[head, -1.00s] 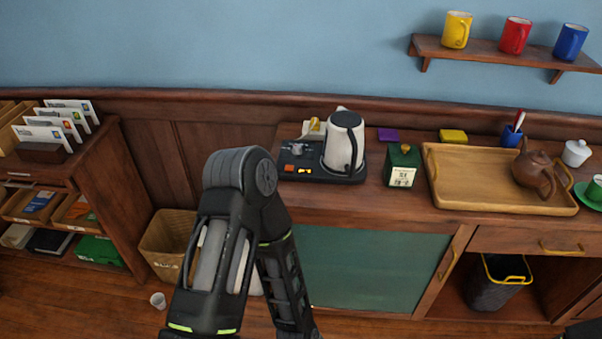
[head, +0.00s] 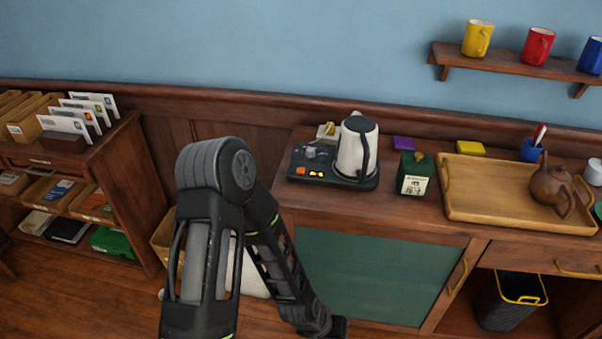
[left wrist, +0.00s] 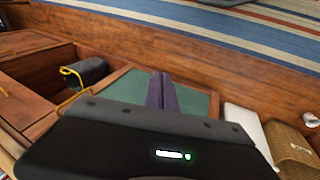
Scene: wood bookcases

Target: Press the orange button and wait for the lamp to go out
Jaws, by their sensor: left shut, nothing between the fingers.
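The orange button (head: 300,170) is on the front left of a black kettle base (head: 350,182) on the wooden counter. Beside it to the right, a small lamp (head: 317,174) glows amber. A white and black kettle (head: 356,146) stands on the right part of the base. My left arm bends down in front of the counter, well below the button; in the head view its gripper cannot be made out at the bottom edge. In the left wrist view my left gripper (left wrist: 161,80) is shut and empty, its fingers in front of the green cabinet panel. My right gripper is out of view.
Right of the kettle are a green tea box (head: 415,174) and a wooden tray (head: 470,212) with a brown teapot (head: 551,186). A letter shelf (head: 125,170) stands at left. A black bin (head: 507,302) sits under the counter.

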